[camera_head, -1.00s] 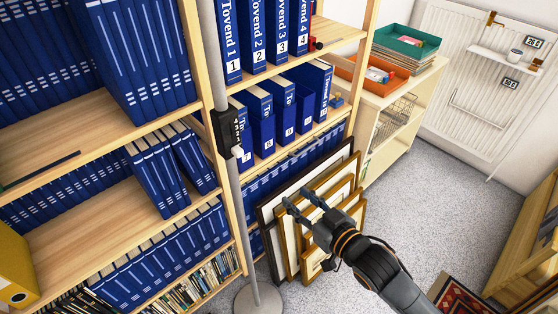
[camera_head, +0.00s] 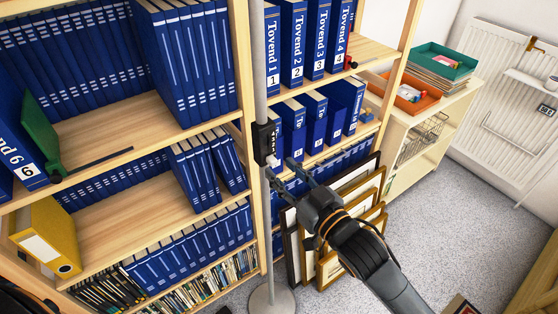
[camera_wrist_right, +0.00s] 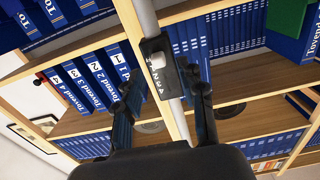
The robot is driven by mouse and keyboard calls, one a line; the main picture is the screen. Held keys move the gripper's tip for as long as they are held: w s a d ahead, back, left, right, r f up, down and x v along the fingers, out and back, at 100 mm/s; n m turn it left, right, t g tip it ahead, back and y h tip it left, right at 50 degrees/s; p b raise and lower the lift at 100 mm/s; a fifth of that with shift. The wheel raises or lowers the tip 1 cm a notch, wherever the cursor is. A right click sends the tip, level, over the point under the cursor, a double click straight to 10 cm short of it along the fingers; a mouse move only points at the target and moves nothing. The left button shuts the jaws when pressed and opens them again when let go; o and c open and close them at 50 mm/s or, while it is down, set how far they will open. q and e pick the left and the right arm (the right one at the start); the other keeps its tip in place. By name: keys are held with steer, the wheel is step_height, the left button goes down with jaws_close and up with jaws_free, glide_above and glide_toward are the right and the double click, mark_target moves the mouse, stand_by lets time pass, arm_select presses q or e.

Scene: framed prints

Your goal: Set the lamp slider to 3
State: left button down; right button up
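The lamp slider is a black box (camera_head: 264,143) on the grey lamp pole (camera_head: 259,60). Its pale knob (camera_wrist_right: 157,61) sits at the lower end of the box, which appears at the top in the upside-down right wrist view. Small white marks run along the box (camera_wrist_right: 157,88), too small to read surely. My right gripper (camera_head: 281,168) is open, just below and in front of the box. In the right wrist view its fingers (camera_wrist_right: 165,98) stand apart, one on each side of the box; I see no clear contact with the knob. My left gripper is not in view.
A wooden shelf (camera_head: 100,128) with blue binders stands close behind the pole. Framed prints (camera_head: 364,190) lean beneath my right arm. The lamp's round base (camera_head: 270,301) is on the floor. A low cabinet with trays (camera_head: 418,98) is at the right; carpet (camera_head: 440,215) there is clear.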

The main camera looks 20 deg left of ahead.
mark_target(272, 161)
steer(key=shift+x, duration=1.25)
jaws_close()
